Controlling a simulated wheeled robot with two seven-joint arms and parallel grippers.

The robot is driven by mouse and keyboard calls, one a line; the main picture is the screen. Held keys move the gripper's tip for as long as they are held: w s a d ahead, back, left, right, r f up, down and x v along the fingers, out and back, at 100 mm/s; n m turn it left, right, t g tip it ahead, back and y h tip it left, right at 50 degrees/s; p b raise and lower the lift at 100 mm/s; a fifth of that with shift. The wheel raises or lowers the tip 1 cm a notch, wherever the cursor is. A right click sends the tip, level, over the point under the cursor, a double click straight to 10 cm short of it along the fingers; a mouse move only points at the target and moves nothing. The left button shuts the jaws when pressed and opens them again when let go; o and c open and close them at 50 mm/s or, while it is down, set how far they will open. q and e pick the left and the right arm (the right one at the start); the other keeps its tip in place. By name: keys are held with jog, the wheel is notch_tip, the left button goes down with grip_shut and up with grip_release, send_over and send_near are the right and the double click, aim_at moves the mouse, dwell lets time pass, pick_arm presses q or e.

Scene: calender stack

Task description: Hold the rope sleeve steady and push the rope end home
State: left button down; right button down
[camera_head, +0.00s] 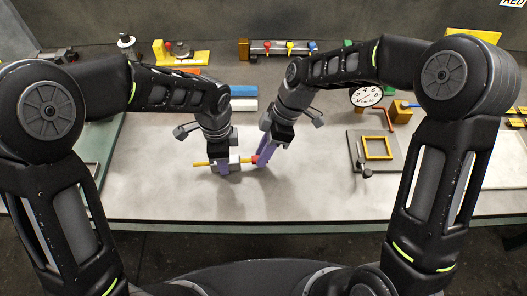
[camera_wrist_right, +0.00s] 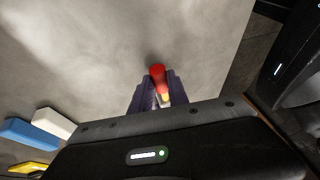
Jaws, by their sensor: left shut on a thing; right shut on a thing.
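My left gripper (camera_head: 223,164), with purple fingers, is shut around the middle of a small assembly low over the grey table. A yellow rod (camera_head: 201,164) sticks out to its left; this looks like part of the rope sleeve, mostly hidden by the fingers. My right gripper (camera_head: 262,158) is shut on a red-tipped piece (camera_head: 254,159), which looks like the rope end. In the right wrist view the red tip (camera_wrist_right: 157,74) shows between the purple fingers, with yellow and white below it. The two grippers are close together; whether the pieces are joined is too small to tell.
Behind the grippers lie a blue bar (camera_head: 243,90) and a white bar (camera_head: 244,104). To the right are a yellow square frame (camera_head: 378,148) on a grey plate and a round dial (camera_head: 367,96). The table front is clear.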

jog(key=a, duration=0.2)
jog(key=shift+a, duration=0.4)
pick_arm(q)
jog(key=shift+d, duration=0.15)
pick_arm(e)
jog(key=c, duration=1.6)
grip_release()
jog(key=shift+c, duration=0.2)
jog(key=o, duration=0.4)
jog(key=shift+d, duration=0.1)
jog(key=v, duration=1.2)
pick_arm(q)
jog(key=c, duration=1)
grip_release()
